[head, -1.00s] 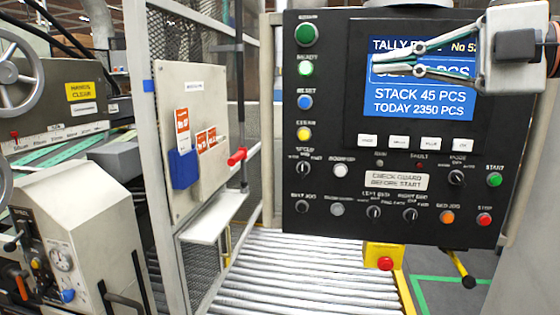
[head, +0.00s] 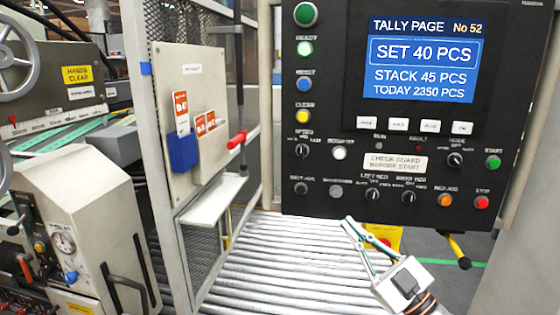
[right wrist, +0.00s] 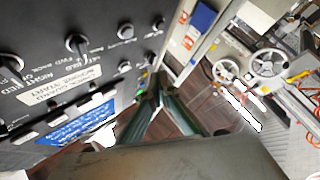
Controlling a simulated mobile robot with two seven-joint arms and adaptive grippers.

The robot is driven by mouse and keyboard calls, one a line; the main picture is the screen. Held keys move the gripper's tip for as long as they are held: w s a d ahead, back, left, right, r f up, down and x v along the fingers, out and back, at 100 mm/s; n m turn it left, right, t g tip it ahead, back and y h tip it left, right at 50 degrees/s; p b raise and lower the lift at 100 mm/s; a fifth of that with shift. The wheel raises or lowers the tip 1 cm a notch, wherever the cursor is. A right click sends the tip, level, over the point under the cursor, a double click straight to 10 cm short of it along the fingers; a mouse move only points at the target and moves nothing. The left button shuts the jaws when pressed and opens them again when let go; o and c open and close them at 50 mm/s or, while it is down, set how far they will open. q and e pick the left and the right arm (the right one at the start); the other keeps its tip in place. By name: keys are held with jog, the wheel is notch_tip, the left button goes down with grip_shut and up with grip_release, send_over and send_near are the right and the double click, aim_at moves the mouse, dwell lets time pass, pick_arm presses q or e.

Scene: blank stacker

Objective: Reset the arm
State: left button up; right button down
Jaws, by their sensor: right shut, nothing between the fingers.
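My right gripper (head: 349,221) is at the lower right in the head view, just below the lower edge of the black control panel (head: 335,120). Its fingers come together at the tips, empty, and overlap the yellow box (head: 388,237) in the picture; I cannot tell if they touch anything. In the right wrist view the gripper (right wrist: 157,80) points past the edge of the panel (right wrist: 40,60). My left gripper is not in view. The panel's screen (head: 422,58) reads SET 40 PCS, STACK 45 PCS, TODAY 2350 PCS.
A roller conveyor (head: 270,265) runs below the panel. A mesh guard frame (head: 160,130) with a pale board, a blue holder (head: 183,150) and a red handle (head: 237,139) stands left of it. A grey machine (head: 85,200) with handwheels is at far left.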

jog(key=s+d+f+m+g+h, duration=0.1)
jog(key=s+d+f+m+h, duration=0.15)
jog(key=f, duration=0.65)
jog(key=s+d+f+m+h, duration=0.1)
jog(key=s+f+m+h, duration=0.25)
jog(key=f, duration=0.65)
jog(key=s+d+f+m+g+h, duration=0.15)
jog(key=f+h, duration=0.25)
jog(key=f, duration=0.5)
jog(key=s+f+m+g+h, duration=0.2)
jog(key=s+f+g, duration=0.3)
jog(key=s+f, duration=1.2)
jog(key=shift+f, duration=0.25)
